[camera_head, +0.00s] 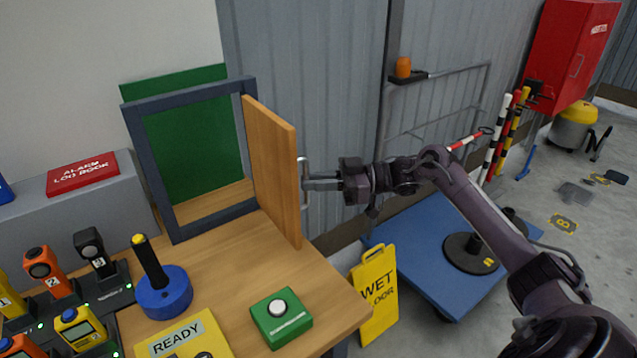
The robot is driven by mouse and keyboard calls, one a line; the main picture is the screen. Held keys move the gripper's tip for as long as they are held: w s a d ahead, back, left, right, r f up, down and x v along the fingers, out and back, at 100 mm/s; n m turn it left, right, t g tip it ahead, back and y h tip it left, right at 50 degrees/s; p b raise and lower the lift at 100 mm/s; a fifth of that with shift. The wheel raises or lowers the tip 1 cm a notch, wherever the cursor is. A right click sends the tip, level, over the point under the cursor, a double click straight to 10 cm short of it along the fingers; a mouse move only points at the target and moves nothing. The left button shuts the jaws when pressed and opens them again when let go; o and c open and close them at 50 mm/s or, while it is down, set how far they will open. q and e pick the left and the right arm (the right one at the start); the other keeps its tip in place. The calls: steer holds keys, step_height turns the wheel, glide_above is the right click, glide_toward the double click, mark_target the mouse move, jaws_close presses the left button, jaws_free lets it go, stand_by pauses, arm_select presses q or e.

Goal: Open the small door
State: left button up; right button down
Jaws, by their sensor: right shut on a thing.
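The small door (272,165) is a wooden panel hinged on the right side of a dark blue-grey frame (158,185) on the table. It stands swung well open towards me, and a green panel (190,150) shows through the frame. A metal bar handle (304,185) is on the door's right-hand face. My right gripper (308,183) reaches in from the right and is shut on the handle. My left gripper is not in view.
On the wooden table (240,265) are a green box with a white button (277,308), a blue-based joystick (163,290), a yellow READY sign (185,338) and several handheld devices at left. Right of the table stand a yellow wet-floor sign (374,290) and a blue cart (425,255).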

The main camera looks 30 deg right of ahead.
steer(key=shift+w+d+r, duration=0.15)
steer(key=shift+w+r, duration=0.1)
steer(key=shift+r, duration=0.25)
steer(key=c, duration=1.8)
jaws_free()
steer(key=shift+w, duration=0.1)
steer(key=shift+o, duration=1.2)
steer(key=shift+w+a+f, duration=0.2)
steer(key=shift+w+a, duration=0.05)
steer(key=shift+w, duration=0.1)
steer(key=shift+o, duration=0.4)
steer(key=shift+w+a+f, duration=0.15)
steer(key=shift+w+f, duration=0.05)
steer(key=shift+s, duration=0.1)
steer(key=shift+s, duration=0.15)
steer(key=b+v, duration=0.2)
steer(key=v, duration=0.6)
steer(key=shift+b, duration=0.3)
